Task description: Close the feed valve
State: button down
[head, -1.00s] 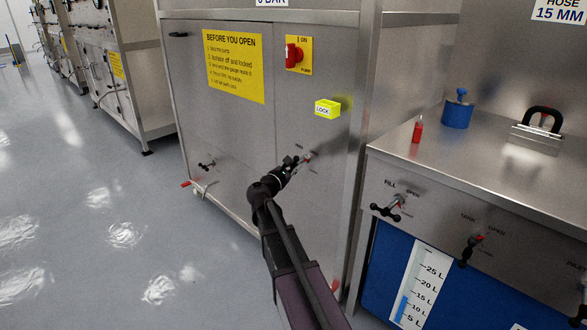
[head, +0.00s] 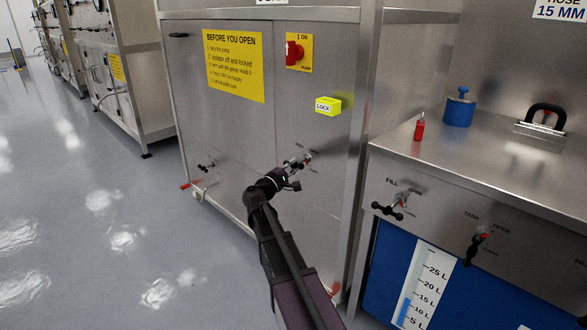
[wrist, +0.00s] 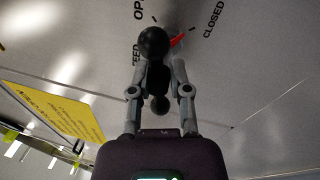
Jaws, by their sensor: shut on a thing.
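The feed valve (wrist: 152,42) has a black handle with ball ends on the steel panel. In the wrist view it stands between my gripper's fingers (wrist: 158,78), which are shut on the handle. Its red pointer (wrist: 177,39) lies between the OPEN and CLOSED labels, leaning toward CLOSED (wrist: 213,20). The FEED label (wrist: 136,55) is partly hidden by the handle and fingers. In the head view my gripper (head: 290,175) is at the valve on the lower right part of the cabinet front, and the handle is too small to read there.
A yellow LOCK block (head: 328,106) and a red pump switch (head: 293,52) are above on the cabinet. Another valve (head: 206,166) is low at left. The bench at right has the FILL valve (head: 390,208) and tank valve (head: 476,246). The floor at left is clear.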

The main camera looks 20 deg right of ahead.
jog(key=shift+w+r+m+g, duration=0.1)
jog(key=shift+w+m+g, duration=0.05)
jog(key=shift+m, duration=0.5)
jog(key=shift+w+r+m+g, duration=0.1)
jog(key=shift+w+m+g, duration=0.05)
jog(key=shift+m, duration=0.5)
jog(key=shift+s, duration=0.1)
jog(key=c, duration=0.6)
grip_release()
jog(key=shift+h, duration=0.3)
jog(key=shift+c, duration=0.2)
jog(key=shift+s, duration=0.1)
jog(key=shift+f, duration=0.1)
jog(key=shift+s, duration=0.1)
